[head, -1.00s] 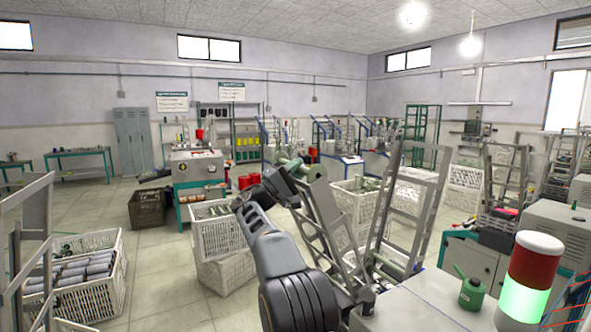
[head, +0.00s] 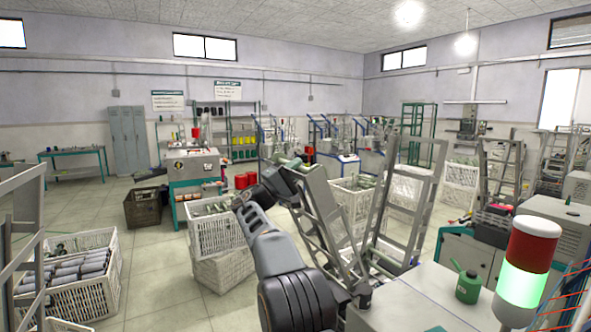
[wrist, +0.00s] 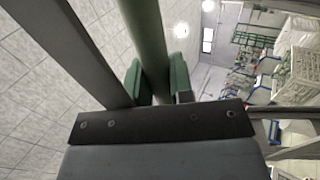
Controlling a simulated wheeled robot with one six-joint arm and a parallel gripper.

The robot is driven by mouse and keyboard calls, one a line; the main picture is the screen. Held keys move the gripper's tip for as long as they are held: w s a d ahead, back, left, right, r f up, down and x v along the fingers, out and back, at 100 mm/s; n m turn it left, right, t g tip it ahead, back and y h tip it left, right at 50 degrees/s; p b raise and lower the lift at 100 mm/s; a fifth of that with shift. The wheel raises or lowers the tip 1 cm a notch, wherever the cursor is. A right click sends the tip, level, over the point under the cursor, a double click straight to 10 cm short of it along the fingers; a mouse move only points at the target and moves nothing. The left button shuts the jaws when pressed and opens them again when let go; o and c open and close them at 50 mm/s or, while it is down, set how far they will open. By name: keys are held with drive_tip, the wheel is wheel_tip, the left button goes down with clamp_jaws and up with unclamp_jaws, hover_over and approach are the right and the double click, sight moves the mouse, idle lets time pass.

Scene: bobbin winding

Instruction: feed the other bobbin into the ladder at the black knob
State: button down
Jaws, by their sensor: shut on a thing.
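My gripper (wrist: 156,82) is shut on a pale green bobbin (wrist: 146,35), whose tube runs between the two green fingers in the wrist view. In the head view the bobbin (head: 288,160) shows only in part, at the upper end of a grey metal ladder (head: 327,215). My dark wrist hides much of it. In the wrist view, grey rails (wrist: 70,45) pass on both sides of the bobbin; I cannot tell whether it touches them. A second tall grey ladder frame (head: 433,185) leans to the right. I cannot make out the black knob clearly.
White crates of bobbins stand at the left (head: 75,290), behind my arm (head: 222,272) and behind the ladders (head: 352,205). A green oil can (head: 467,288) and a red-green signal lamp (head: 528,265) stand on the machine top at the right. Open floor lies at centre left.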

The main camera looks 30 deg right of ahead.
drive_tip(key=shift+s+d+f+b, duration=0.1)
drive_tip(key=shift+d+f+b, duration=0.2)
drive_tip(key=shift+f+b, duration=0.3)
drive_tip(key=shift+w+d+f+b, duration=0.1)
drive_tip(key=shift+d+f+b, duration=0.25)
drive_tip(key=shift+f, duration=0.35)
drive_tip(key=shift+s+d+f+b, duration=0.1)
drive_tip(key=shift+d+f+b, duration=0.15)
drive_tip(key=shift+f+b, duration=0.35)
drive_tip(key=shift+f, duration=0.1)
drive_tip(key=shift+d+f+b, duration=0.4)
drive_tip(key=shift+f+b, duration=0.35)
drive_tip(key=shift+f, duration=0.15)
drive_tip(key=shift+d+f+b, duration=0.4)
drive_tip(key=shift+f+b, duration=0.4)
drive_tip(key=shift+f, duration=0.1)
drive_tip(key=shift+d+f+b, duration=0.4)
drive_tip(key=shift+f+b, duration=0.35)
drive_tip(key=shift+f, duration=0.25)
drive_tip(key=f+b, duration=0.1)
drive_tip(key=d+f+b, duration=0.1)
drive_tip(key=f+b, duration=0.1)
drive_tip(key=shift+s+d+f, duration=0.1)
drive_tip(key=shift+d+f, duration=0.2)
drive_tip(key=shift+d, duration=0.05)
